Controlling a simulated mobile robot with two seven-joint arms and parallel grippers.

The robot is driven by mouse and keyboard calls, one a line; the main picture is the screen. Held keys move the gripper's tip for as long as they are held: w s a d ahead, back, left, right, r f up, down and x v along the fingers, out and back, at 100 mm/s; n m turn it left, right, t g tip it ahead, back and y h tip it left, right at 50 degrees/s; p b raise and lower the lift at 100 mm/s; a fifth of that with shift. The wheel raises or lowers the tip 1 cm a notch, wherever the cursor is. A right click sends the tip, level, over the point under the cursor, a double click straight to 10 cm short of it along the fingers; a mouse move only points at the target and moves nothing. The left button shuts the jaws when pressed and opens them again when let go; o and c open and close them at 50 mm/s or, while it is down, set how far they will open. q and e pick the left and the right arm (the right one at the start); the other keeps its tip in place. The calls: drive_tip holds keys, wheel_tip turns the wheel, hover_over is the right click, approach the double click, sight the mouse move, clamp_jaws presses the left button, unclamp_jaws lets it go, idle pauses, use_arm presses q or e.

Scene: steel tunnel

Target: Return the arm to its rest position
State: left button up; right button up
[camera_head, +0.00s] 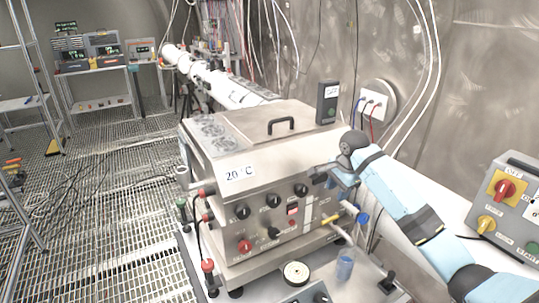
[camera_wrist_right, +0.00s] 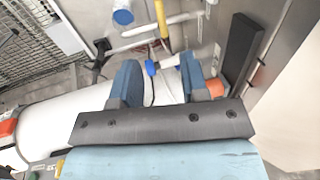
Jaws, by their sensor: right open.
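My right arm (camera_head: 400,200), light blue with dark joints, comes in from the right in the head view. Its gripper (camera_head: 335,180) is at the right front edge of a steel machine (camera_head: 262,180) with a "20 °C" label. I cannot tell whether it touches the machine. In the right wrist view the two blue fingers of the gripper (camera_wrist_right: 160,82) stand apart with nothing held between them. Beyond them are a white pipe, a yellow part (camera_wrist_right: 161,20) and a blue part (camera_wrist_right: 123,17). My left gripper is not in view.
The machine has several knobs on its front and a handle (camera_head: 281,122) on its lid. A grey control box (camera_head: 511,205) with red and yellow switches stands at the right. A small blue-tinted cup (camera_head: 345,264) is below the arm. Grated floor (camera_head: 100,190) lies open at the left.

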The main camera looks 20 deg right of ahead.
drive_tip(key=s+a+f+n, duration=0.9)
drive_tip(key=s+a+f, duration=0.4)
drive_tip(key=s, duration=0.1)
drive_tip(key=s+a+n+t, duration=0.1)
drive_tip(key=s+a+n, duration=0.35)
drive_tip(key=s, duration=0.65)
drive_tip(key=s+a+n, duration=0.4)
drive_tip(key=s+n, duration=0.2)
drive_tip(key=s, duration=0.5)
drive_tip(key=w+a+f+t+y, duration=0.1)
drive_tip(key=w+a+f+t, duration=0.1)
drive_tip(key=f+t, duration=0.2)
drive_tip(key=w+a+f+t+y, duration=0.1)
drive_tip(key=w+a+f+t, duration=0.2)
drive_tip(key=f, duration=0.6)
drive_tip(key=shift+w+a+f+n+t+y, duration=0.15)
drive_tip(key=shift+w+a+n+t+y, duration=0.15)
drive_tip(key=shift+n+t+y, duration=0.1)
